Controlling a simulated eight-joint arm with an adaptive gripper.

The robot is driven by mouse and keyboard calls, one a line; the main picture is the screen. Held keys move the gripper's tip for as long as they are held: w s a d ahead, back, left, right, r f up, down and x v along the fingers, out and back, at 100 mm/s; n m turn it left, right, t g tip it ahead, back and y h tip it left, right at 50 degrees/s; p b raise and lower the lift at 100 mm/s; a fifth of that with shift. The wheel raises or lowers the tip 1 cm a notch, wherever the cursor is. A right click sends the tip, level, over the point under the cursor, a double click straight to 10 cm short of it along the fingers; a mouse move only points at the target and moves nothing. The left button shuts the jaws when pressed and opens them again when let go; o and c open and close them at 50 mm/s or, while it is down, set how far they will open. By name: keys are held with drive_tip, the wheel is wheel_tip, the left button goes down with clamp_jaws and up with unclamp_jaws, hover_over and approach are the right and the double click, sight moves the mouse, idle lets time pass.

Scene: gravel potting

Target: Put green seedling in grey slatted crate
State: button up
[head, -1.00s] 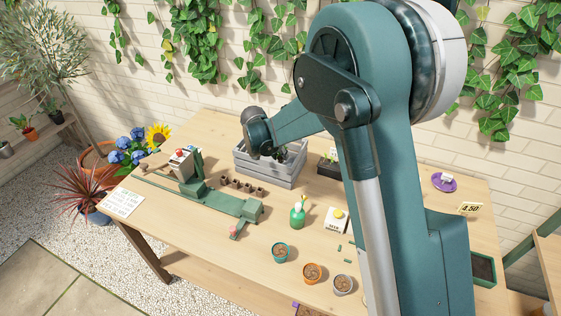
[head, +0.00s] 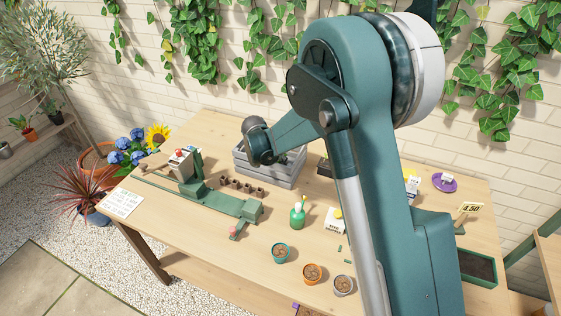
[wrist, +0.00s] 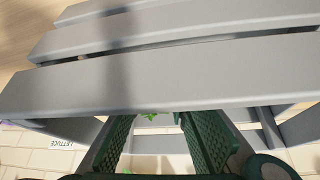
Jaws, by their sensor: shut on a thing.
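The grey slatted crate (head: 270,172) stands at the back of the table in the head view. Its wide grey slats (wrist: 160,75) fill the upper half of the wrist view. My gripper (wrist: 157,122) shows below the slats in the wrist view, its two green ribbed fingers held apart around a thing. Bits of green leaf, the green seedling (wrist: 150,116), show between the fingertips; the rest of it is hidden by the nearest slat. In the head view my arm reaches over the crate and hides most of the gripper. I cannot tell whether the seedling touches the crate floor.
A green bottle (head: 297,214), a seed box (head: 333,221) and several pots (head: 281,252) stand in front.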

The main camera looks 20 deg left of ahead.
drive_tip(key=shift+f, duration=0.15)
drive_tip(key=o, duration=0.8)
drive_tip(key=shift+r, duration=0.2)
drive_tip(key=p+v, duration=0.1)
drive_tip(key=v, duration=1.1)
drive_tip(key=shift+p, duration=0.3)
drive_tip(key=shift+d, duration=0.1)
